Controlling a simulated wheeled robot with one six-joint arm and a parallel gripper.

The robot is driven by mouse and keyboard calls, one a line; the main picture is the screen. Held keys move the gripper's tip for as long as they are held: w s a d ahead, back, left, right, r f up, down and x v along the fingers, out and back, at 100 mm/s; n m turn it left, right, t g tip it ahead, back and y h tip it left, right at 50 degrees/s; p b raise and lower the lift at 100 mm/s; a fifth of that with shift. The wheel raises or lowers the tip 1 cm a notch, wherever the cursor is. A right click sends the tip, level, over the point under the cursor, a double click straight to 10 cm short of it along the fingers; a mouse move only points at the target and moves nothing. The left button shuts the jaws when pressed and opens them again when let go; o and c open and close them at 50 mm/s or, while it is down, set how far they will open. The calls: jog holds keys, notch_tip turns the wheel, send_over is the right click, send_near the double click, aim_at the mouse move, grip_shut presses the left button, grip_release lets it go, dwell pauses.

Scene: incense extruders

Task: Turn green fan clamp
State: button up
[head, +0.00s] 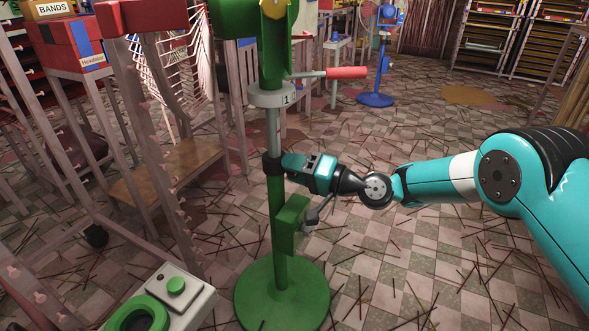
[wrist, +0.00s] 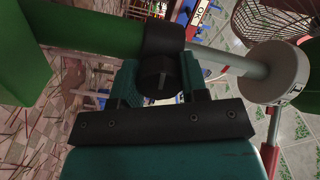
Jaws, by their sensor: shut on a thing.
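The green fan (head: 277,230) stands upright on a round green base, with a pole and a grey collar marked 1 above. Its black clamp (head: 271,166) sits around the pole where the green lower tube meets the grey rod. In the wrist view the clamp (wrist: 164,38) has a round black knob (wrist: 157,76) facing me. My gripper (head: 288,166) reaches in from the right at clamp height. In the wrist view my gripper (wrist: 159,84) has its two teal fingers on either side of the knob, shut on it. The far side of the clamp is hidden.
A green box (head: 290,224) is on the pole just below my gripper. A red-handled lever (head: 346,73) juts right above it. A blue fan (head: 375,98) stands farther back. Thin sticks litter the open tiled floor.

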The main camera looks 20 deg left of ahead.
dwell(0.4)
jog(key=o, duration=0.9)
jog(key=shift+d, duration=0.15)
jog(key=d+b, duration=0.2)
jog(key=d, duration=0.3)
jog(key=s+d+b, duration=0.1)
jog(key=d+b, duration=0.1)
jog(key=d, duration=0.4)
jog(key=d+b, duration=0.3)
jog(key=d, duration=0.3)
jog(key=shift+s, duration=0.2)
jog(key=shift+r, duration=0.1)
